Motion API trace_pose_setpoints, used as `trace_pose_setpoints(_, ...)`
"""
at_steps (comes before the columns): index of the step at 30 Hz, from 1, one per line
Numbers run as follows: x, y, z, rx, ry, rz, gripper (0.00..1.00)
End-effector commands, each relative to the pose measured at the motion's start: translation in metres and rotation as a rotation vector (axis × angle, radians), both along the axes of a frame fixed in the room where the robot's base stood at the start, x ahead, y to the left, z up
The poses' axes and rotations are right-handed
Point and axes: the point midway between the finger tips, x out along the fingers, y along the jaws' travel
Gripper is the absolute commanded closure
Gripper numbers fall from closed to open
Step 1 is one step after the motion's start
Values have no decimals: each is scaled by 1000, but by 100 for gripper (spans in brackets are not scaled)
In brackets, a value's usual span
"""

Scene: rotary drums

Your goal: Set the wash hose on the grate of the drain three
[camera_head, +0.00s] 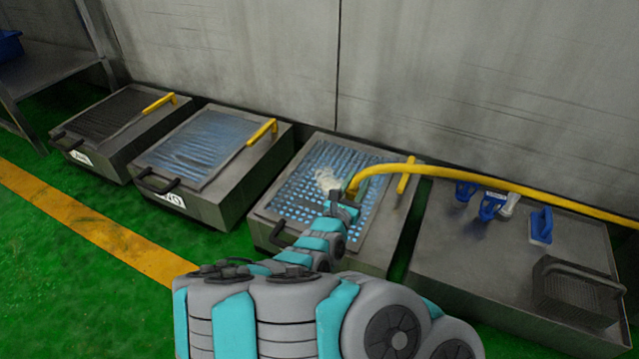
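The yellow wash hose (440,171) comes in from the right edge and arcs over the third drain box from the left. Its end is at my gripper (345,192), which appears shut on it above the grate (302,196). My fingers are small here and partly hidden by my own wrist. The grate is a perforated metal plate with a bluish, wet look. A whitish patch (327,180) shows beside the hose end, like spray. I cannot tell whether the hose touches the grate. My arm hides the box's front, so no number shows there.
Two similar boxes (115,118) (195,147) stand to the left, each with a yellow handle and a front label. At right, a grey bench (480,265) holds blue-handled tools (490,205), a blue brush (541,225) and a dark basket (575,290). A wall closes the back.

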Motion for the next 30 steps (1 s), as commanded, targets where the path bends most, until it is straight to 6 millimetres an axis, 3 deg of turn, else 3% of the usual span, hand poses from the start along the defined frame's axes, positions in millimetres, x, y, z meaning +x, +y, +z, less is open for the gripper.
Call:
trace_pose_setpoints(19,97,71,-10,6,-6,-2,100)
trace_pose_setpoints(30,117,86,-16,2,-2,-2,100)
